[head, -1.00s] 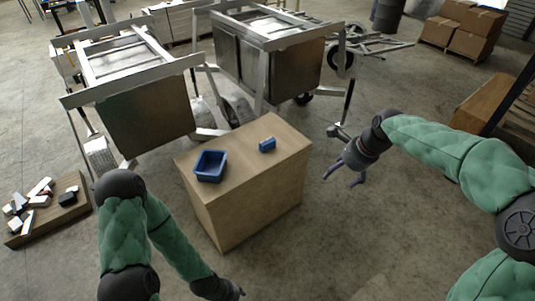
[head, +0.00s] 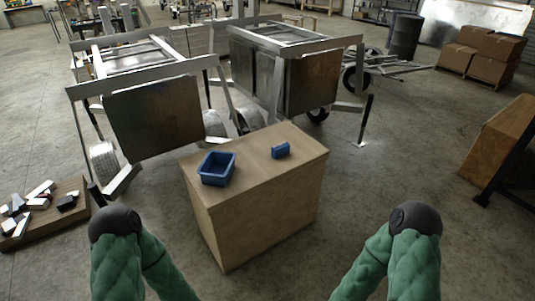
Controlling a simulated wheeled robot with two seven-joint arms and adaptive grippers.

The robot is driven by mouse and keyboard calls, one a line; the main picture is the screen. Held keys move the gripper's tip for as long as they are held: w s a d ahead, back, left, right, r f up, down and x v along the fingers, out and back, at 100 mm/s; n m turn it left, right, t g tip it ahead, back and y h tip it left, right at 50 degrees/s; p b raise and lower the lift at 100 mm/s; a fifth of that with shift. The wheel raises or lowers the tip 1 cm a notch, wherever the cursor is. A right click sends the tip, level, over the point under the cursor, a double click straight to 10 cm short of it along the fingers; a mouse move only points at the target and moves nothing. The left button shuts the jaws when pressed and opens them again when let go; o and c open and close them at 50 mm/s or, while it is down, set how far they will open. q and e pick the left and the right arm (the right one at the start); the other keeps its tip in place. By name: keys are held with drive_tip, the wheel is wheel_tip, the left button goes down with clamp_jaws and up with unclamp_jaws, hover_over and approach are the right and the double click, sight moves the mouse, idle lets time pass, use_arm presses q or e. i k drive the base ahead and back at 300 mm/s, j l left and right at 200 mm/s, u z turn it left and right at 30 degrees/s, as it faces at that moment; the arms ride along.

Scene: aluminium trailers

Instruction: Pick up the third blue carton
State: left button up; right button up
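One small blue carton (head: 281,150) lies on top of the brown box-shaped stand (head: 254,158), toward its right side. A blue open bin (head: 217,169) stands on the same top, to the left of the carton. The inside of the bin is dark and I cannot tell whether anything lies in it. Both my arms show only at the bottom of the head view, with green padded sleeves and dark elbows. Both grippers are out of the picture. Nothing touches the carton.
Two aluminium trailers (head: 152,112) stand behind the stand. A low wooden board (head: 66,217) with several small items lies at the left. Brown cartons (head: 491,57) are stacked at the back right, and a wooden crate (head: 500,142) stands at the right. Floor right of the stand is clear.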

sight(283, 149)
drive_tip(key=i+l+u, duration=0.2)
drive_tip(key=u, duration=0.2)
drive_tip(key=i+l+u, duration=0.2)
drive_tip(key=u, duration=0.25)
drive_tip(key=i+l+u, duration=0.1)
drive_tip(key=l+u, duration=0.3)
